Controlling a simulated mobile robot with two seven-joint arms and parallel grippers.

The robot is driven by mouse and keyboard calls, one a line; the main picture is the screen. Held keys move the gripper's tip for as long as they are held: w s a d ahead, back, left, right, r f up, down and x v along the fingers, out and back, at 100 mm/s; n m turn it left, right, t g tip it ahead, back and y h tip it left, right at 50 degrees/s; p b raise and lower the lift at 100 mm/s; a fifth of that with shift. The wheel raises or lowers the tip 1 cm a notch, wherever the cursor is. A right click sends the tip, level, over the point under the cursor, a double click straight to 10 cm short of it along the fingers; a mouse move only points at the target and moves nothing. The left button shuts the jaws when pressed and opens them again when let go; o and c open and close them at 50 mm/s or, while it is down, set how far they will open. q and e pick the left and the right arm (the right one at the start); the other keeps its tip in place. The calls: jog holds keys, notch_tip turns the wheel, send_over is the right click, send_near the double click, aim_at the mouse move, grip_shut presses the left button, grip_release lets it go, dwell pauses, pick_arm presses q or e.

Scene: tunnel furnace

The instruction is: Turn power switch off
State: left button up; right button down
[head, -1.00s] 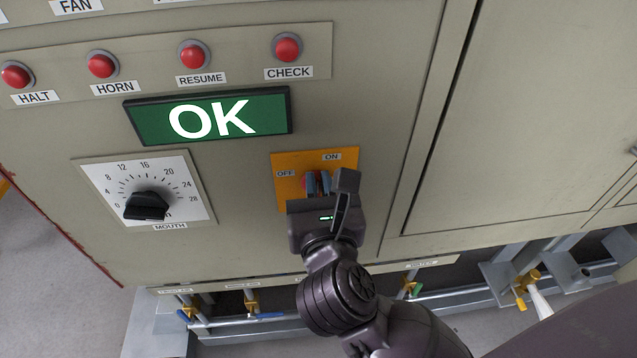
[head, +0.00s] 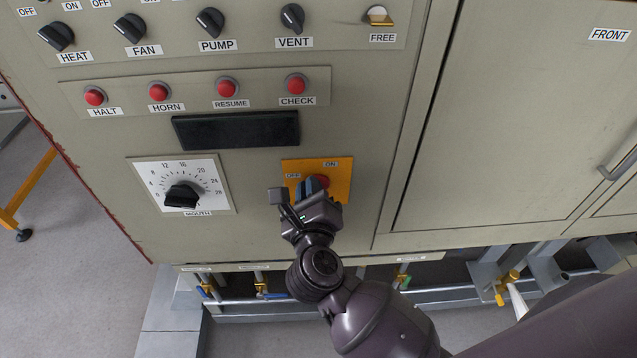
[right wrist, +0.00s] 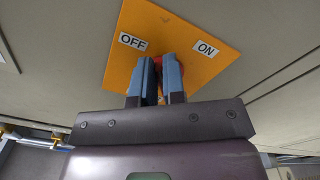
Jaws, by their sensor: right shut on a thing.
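The power switch is a red knob (head: 321,181) on an orange plate (head: 340,172) with OFF and ON labels. In the right wrist view the orange plate (right wrist: 190,45) fills the top, and a bit of the red knob (right wrist: 158,62) shows between and behind the fingers. My right gripper (head: 312,187) is at the plate with its blue fingers shut on the knob, turned toward the OFF side. The fingers also show in the right wrist view (right wrist: 158,75) and hide most of the knob. My left gripper is in neither view.
The display (head: 236,130) above the plate is dark. A MOUTH dial (head: 183,194) is at the left. Red buttons and black knobs line the panel above. Pipes with yellow valves (head: 508,284) run below. A cabinet door (head: 510,130) is at the right.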

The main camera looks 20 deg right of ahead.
jog(key=shift+w+a+f+n+p, duration=0.15)
jog(key=shift+f+n+p, duration=0.2)
jog(key=shift+n+p, duration=1.5)
jog(key=shift+s+a+f+n+p, duration=0.15)
jog(key=shift+f+n+p, duration=0.25)
jog(key=shift+n+p, duration=1.5)
jog(key=shift+w+a+f+n+p, duration=0.2)
jog(key=shift+f+n+p, duration=0.15)
jog(key=shift+n+p, duration=1.5)
jog(key=shift+m, duration=0.3)
jog(key=c, duration=1.2)
grip_release()
jog(key=shift+c, duration=0.2)
jog(key=shift+o, duration=0.2)
jog(key=shift+s, duration=0.15)
jog(key=v, duration=1)
jog(key=shift+s+b, duration=0.3)
jog(key=shift+b, duration=0.05)
